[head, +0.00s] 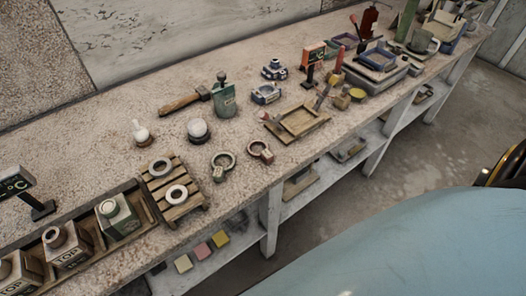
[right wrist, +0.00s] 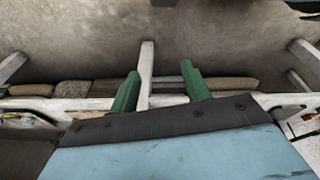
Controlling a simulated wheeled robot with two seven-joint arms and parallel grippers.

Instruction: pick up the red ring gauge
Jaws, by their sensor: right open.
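Two ring gauges with short handles lie side by side near the front edge of the workbench in the head view. The right one, a reddish-brown ring gauge (head: 267,157), looks the closest to red. The left one is a grey-beige ring gauge (head: 219,174). My right gripper (right wrist: 160,84) shows only in the right wrist view, with its two green fingers apart and nothing between them. No ring gauge can be made out in that view, and the gripper is away from both. My left gripper is in neither view.
A slatted wooden stand (head: 186,207) with two pale rings is left of the gauges. A white ball on a base (head: 198,129) and a wooden tray (head: 300,121) are also near. The speckled workbench (head: 95,150) has bare room behind. A lower shelf (head: 325,182) runs underneath.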

